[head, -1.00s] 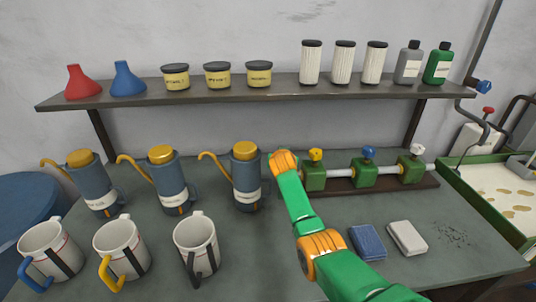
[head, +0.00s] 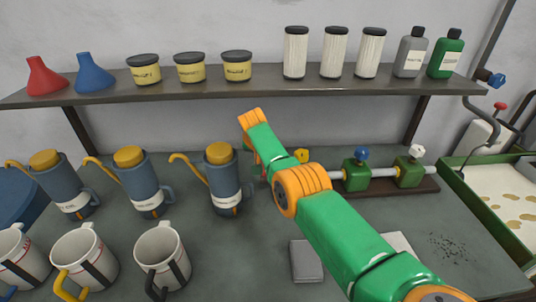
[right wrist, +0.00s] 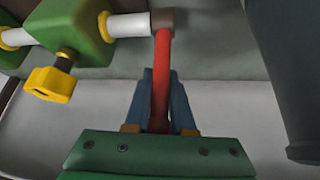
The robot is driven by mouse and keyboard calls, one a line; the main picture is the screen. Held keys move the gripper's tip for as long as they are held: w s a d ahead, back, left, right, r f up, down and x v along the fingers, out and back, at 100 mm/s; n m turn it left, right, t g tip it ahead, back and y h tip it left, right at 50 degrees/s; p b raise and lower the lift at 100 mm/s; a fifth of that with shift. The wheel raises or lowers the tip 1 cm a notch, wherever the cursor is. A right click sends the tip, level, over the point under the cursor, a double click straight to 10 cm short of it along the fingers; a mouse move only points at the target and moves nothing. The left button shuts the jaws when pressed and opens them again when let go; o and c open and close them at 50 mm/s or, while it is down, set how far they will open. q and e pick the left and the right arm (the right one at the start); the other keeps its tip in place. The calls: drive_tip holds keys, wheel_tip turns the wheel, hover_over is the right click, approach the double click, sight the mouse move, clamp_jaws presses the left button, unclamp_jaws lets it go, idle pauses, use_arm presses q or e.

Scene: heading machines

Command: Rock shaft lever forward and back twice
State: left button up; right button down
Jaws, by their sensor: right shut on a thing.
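The red shaft lever (right wrist: 161,80) joins the end of a white shaft (right wrist: 130,25) through a grey-brown collar (right wrist: 162,20) in the right wrist view. My right gripper (right wrist: 160,95) is shut on the lever, its two dark blue fingers on either side of it. In the head view the shaft (head: 384,172) runs through green blocks (head: 356,176) with coloured knobs on a dark base. My green and orange right arm hides the shaft's left end, most of the lever and the gripper there. My left gripper is not in view.
Blue flasks with yellow caps (head: 222,180) stand just left of the shaft, and mugs (head: 162,258) stand in front. A grey pad (head: 305,262) lies by my arm. A shelf (head: 200,91) with funnels, jars and bottles runs above. A green tray (head: 470,200) is at the right.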

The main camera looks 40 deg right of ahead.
drive_tip(key=shift+w+d+r, duration=0.1)
drive_tip(key=shift+w+r, duration=0.05)
drive_tip(key=shift+r, duration=0.15)
drive_tip(key=c, duration=1)
unclamp_jaws()
drive_tip(key=shift+o, duration=1.2)
drive_tip(key=shift+p+v, duration=1)
drive_tip(key=shift+p, duration=0.05)
drive_tip(key=shift+r, duration=0.25)
drive_tip(key=shift+b+v, duration=0.65)
drive_tip(key=shift+v, duration=1.45)
drive_tip(key=shift+f, duration=0.1)
